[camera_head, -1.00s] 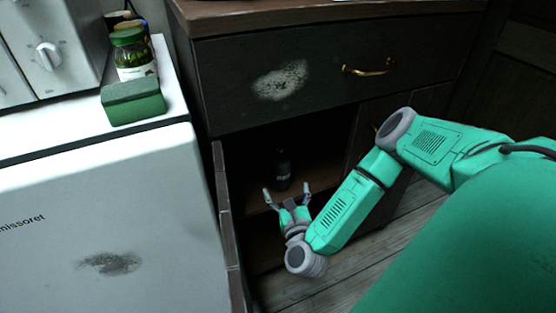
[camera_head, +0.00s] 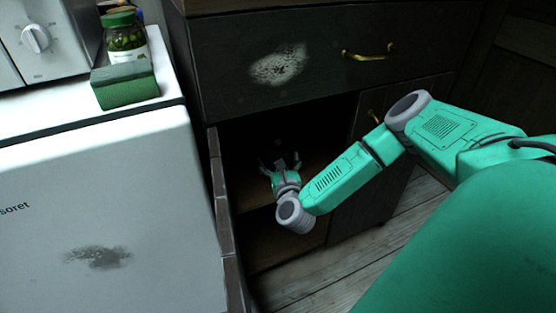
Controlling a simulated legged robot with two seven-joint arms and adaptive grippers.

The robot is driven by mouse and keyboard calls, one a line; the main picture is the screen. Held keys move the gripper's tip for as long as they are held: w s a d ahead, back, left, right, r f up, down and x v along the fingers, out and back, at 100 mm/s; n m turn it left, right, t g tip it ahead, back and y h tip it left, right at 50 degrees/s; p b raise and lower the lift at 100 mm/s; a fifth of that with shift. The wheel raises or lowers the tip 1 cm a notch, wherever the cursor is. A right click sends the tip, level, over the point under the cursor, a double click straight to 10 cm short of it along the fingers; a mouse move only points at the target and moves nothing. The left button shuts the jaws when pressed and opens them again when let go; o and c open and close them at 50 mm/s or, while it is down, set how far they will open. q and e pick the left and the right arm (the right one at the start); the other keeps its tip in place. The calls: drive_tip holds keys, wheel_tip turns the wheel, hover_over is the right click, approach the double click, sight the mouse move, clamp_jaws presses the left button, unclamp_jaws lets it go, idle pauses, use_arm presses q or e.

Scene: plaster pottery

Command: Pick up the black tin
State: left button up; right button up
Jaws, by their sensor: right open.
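The black tin (camera_head: 279,149) stands on the shelf inside the dark open cupboard. It is hard to make out in the shadow, and my right gripper hides its lower part. My right gripper (camera_head: 280,160) reaches into the cupboard from the right, with its fingers spread and pointing inward at the tin. It is open. I cannot tell whether the fingers touch the tin or are around it. My left gripper is not in view.
The open cupboard door (camera_head: 226,240) stands at the left of the opening. A closed drawer with a brass handle (camera_head: 368,54) is above. A white appliance (camera_head: 100,220) at left carries a green box (camera_head: 125,86) and a jar (camera_head: 124,38). The right cupboard door (camera_head: 375,190) is closed.

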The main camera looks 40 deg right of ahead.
drive_tip(key=c, duration=1.3)
